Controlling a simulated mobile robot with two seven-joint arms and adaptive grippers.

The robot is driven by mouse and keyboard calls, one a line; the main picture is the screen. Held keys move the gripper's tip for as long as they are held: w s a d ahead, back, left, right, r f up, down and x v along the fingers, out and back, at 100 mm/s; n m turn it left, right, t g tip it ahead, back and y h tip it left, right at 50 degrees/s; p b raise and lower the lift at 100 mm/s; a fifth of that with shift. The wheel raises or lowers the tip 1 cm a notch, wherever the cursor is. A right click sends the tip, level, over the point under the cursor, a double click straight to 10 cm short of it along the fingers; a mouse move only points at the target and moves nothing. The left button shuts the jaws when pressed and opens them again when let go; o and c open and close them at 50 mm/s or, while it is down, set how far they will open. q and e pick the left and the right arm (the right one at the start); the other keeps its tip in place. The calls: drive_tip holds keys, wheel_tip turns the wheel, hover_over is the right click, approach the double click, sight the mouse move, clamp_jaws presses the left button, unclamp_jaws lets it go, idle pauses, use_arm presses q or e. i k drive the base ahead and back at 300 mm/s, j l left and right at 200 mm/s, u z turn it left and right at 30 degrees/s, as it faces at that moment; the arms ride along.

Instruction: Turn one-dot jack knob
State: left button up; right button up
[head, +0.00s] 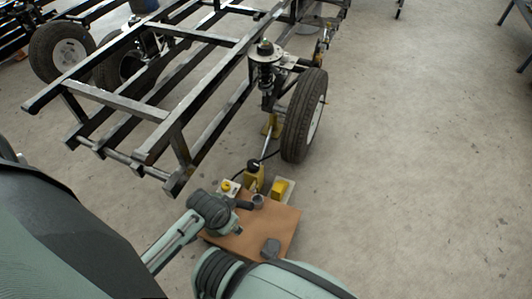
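A yellow jack (254,181) with a round black knob (253,165) on top stands at the back edge of a brown board, left of the tyre. A white box with a yellow button (226,186) is to its left. A yellow block on a pale base (279,187) is to its right. No dot marks can be read at this size.
The brown board (282,218) carries a grey cylinder (258,200) and a dark grey piece (271,247). Behind are a black steel frame (110,98), a wheel (304,115) and a spring suspension unit (266,65). The concrete floor (420,190) at right is clear.

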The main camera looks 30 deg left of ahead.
sight(254, 166)
drive_tip(key=u, duration=1.05)
drive_tip(key=l+u, duration=0.15)
drive_tip(key=l, duration=0.35)
drive_tip(key=k+l+u, duration=0.15)
drive_tip(key=l, duration=0.3)
drive_tip(key=k+l+u, duration=0.15)
drive_tip(key=l, duration=0.3)
drive_tip(key=i+l+u, duration=0.1)
drive_tip(key=l+u, duration=0.2)
drive_tip(key=l, duration=0.2)
drive_tip(key=l+u, duration=0.35)
drive_tip(key=l, duration=0.2)
drive_tip(key=i+l+u, duration=0.2)
drive_tip(key=l+u, duration=0.15)
drive_tip(key=l, duration=0.35)
drive_tip(key=i+l+u, duration=0.15)
drive_tip(key=l+u, duration=0.15)
drive_tip(key=l, duration=0.45)
drive_tip(key=l+u, duration=0.35)
drive_tip(key=l, duration=0.4)
